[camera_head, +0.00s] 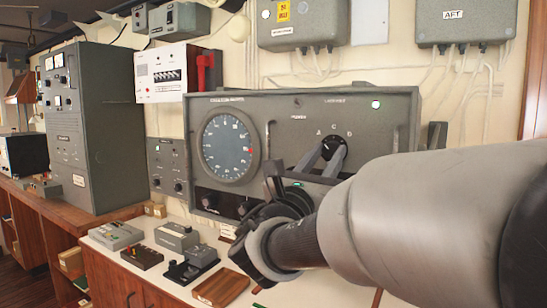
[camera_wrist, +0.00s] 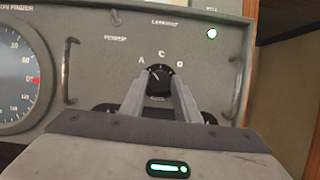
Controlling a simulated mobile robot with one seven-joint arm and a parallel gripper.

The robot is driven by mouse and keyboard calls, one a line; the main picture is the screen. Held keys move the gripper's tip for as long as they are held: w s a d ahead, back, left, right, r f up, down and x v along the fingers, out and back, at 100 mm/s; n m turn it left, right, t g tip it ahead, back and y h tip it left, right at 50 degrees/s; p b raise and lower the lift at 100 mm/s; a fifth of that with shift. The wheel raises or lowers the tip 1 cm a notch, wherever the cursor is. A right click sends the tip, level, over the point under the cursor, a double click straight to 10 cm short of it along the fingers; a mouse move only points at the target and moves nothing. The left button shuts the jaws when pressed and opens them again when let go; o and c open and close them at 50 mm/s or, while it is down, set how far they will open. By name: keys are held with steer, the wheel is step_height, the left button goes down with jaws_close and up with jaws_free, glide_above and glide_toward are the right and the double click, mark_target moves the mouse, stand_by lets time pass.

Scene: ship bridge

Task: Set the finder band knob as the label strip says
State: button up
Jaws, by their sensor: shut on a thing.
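The finder band knob (camera_head: 333,143) is a round black knob on the right half of the grey finder panel (camera_head: 285,125). The knob also shows in the wrist view (camera_wrist: 158,72), with the letters A, C and D around its top. A light mark on it seems to point up and left, towards A. My gripper (camera_wrist: 158,88) has its two grey fingers closed on the knob's sides, and these cover its lower part. A small strip with lettering (camera_wrist: 164,22) sits above the knob, too blurred to read.
A round blue dial (camera_head: 228,147) is left of the knob. Upright handles (camera_wrist: 238,88) stand out from the panel on both sides of the knob. Grey cabinets (camera_head: 78,125) stand at left.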

steer(key=m+b, duration=0.1)
steer(key=m+g+h+b, duration=0.1)
steer(key=m, duration=0.1)
steer(key=m+b, duration=0.2)
steer(key=shift+a+f+g+h, duration=0.1)
steer(key=shift+f+g+h, duration=0.2)
steer(key=shift+h, duration=0.1)
steer(key=shift+w+a+r+m+g+h+b, duration=0.1)
steer(key=shift+m+g+h+b, duration=0.15)
steer(key=shift+m+g+b, duration=0.6)
steer(key=shift+s+d+r+m+g+h+b, duration=0.1)
steer(key=shift+r+m+g+h+b, duration=0.15)
steer(key=shift+m, duration=1.15)
steer(key=shift+w+a+m+g+h+b, duration=0.1)
steer(key=shift+m+g+h+b, duration=0.3)
steer(key=shift+m, duration=0.75)
steer(key=o, duration=1)
steer(key=shift+o, duration=0.2)
steer(key=v, duration=1.7)
steer(key=shift+a+r, duration=0.2)
steer(key=shift+a, duration=0.05)
